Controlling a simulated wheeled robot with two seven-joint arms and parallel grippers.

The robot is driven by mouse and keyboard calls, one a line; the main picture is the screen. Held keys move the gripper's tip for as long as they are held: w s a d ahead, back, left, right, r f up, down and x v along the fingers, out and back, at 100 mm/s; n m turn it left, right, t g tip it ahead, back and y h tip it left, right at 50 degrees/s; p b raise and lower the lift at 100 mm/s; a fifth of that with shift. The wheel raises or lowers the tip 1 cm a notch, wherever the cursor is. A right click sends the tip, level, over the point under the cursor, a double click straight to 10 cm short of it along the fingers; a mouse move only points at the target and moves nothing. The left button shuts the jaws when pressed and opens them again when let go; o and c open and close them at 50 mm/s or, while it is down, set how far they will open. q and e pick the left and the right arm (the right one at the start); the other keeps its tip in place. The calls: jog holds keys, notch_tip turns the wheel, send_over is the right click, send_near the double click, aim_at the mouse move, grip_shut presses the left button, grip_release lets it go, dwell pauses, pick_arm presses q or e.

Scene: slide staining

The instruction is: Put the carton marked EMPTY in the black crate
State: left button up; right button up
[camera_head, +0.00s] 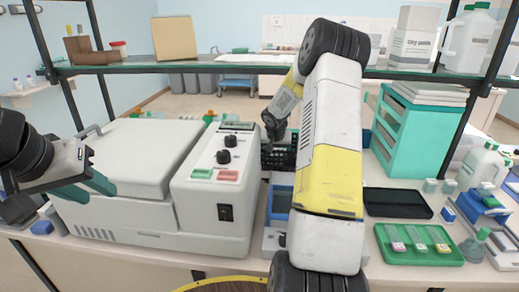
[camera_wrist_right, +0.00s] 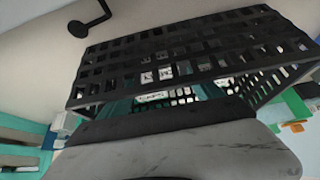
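The black crate (camera_head: 272,160) stands on the bench behind my right arm, which hides much of it. Its mesh walls fill the middle of the right wrist view (camera_wrist_right: 180,50). White patches with dark marks show through the mesh; I cannot tell what they belong to. My right gripper (camera_head: 275,130) is at the crate, mostly hidden; teal finger parts show beyond the mesh in the wrist view. I cannot tell whether it holds something. My left gripper (camera_head: 88,183) is open and empty by the grey machine. No carton clearly reads EMPTY; a white carton (camera_head: 414,38) on the shelf has lettering I cannot read surely.
The shelf (camera_head: 230,68) crosses above the bench and also bears a tan box (camera_head: 174,38) and white jugs. A grey machine (camera_head: 135,160) fills the left. Right are a teal drawer unit (camera_head: 415,135), a black tray (camera_head: 397,203) and a green slide tray (camera_head: 420,258).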

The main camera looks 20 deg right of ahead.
jog(key=shift+r, duration=0.35)
jog(key=v, duration=0.8)
jog(key=shift+r, duration=0.1)
